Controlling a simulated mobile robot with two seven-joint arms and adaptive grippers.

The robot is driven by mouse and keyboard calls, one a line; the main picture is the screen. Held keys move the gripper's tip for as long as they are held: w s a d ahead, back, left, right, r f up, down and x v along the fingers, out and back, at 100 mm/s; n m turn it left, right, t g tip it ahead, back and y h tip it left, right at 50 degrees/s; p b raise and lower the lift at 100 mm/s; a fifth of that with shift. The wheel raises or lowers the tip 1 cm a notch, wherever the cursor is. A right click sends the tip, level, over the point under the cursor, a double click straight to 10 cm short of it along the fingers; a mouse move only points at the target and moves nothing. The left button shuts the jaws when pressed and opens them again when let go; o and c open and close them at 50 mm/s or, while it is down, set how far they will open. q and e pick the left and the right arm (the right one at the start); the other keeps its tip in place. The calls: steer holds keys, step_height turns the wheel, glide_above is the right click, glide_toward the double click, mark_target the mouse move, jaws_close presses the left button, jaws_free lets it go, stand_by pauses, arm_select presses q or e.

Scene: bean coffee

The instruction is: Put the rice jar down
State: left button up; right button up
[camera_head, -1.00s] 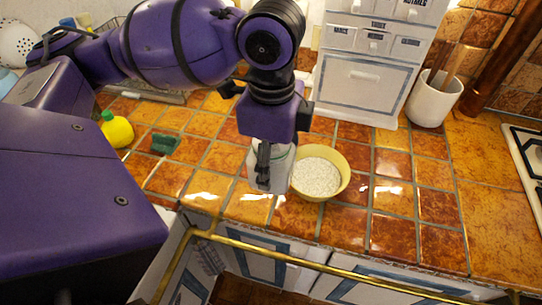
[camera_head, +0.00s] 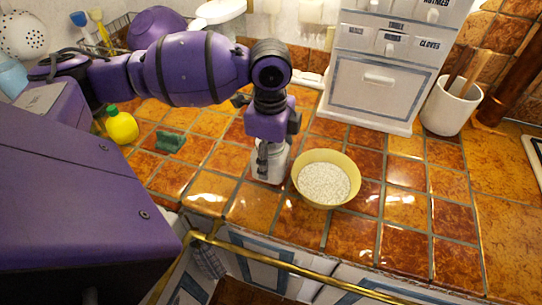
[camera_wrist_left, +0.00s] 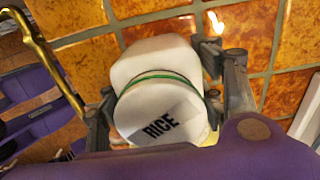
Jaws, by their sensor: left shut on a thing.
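The white rice jar (camera_head: 270,165) stands upright at the tiled counter, just left of a yellow bowl, in the head view. In the left wrist view the jar (camera_wrist_left: 158,110) shows its lid with the word RICE and a green band. My left gripper (camera_head: 268,150) comes from above and is shut on the jar, one finger on each side. The jar's base looks to be at the tiles, but I cannot tell for sure whether it touches. The yellow bowl (camera_head: 350,195) holds white rice. My right gripper is not in view.
A white drawer cabinet (camera_head: 385,85) stands behind the bowl. A white utensil pot (camera_head: 450,108) is at the back right. A yellow lemon-shaped bottle (camera_head: 121,127) and a green sponge (camera_head: 169,142) lie left. Tiles right of the bowl are clear. A brass rail (camera_head: 290,268) runs along the front.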

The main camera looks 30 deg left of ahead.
arm_select(q)
steer(key=shift+f, duration=0.3)
steer(key=o, duration=1.5)
steer(key=shift+o, duration=0.2)
